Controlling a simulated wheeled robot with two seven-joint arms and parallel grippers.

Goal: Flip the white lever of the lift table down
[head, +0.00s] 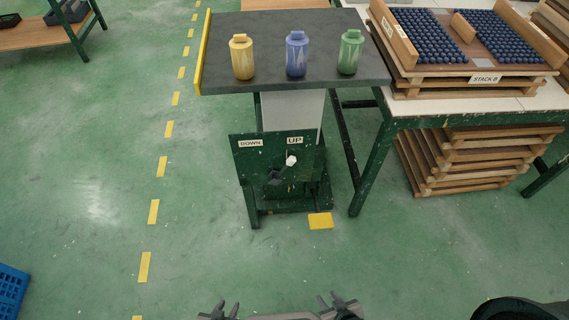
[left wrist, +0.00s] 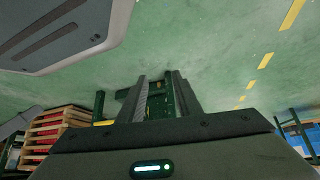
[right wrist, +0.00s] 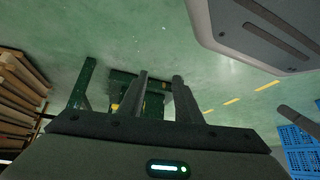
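The lift table (head: 270,84) stands ahead of me with a dark flat top. On its green front panel (head: 252,160) is a lever with a white knob (head: 291,160), tilted up and right from its dark pivot, under the UP label (head: 294,140). The DOWN label (head: 250,143) is to the left. My left gripper (head: 226,307) and right gripper (head: 330,299) are at the bottom of the head view, well apart from the lever. Both are open and empty, as the left wrist view (left wrist: 161,82) and right wrist view (right wrist: 160,80) show. The knob is not discernible in the wrist views.
Yellow, blue and green painted containers (head: 296,55) stand on the lift table top. A workbench (head: 440,122) on the right holds trays of dark balls, with wooden trays stacked underneath. A blue crate (head: 12,290) is at lower left. The floor before the panel is clear.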

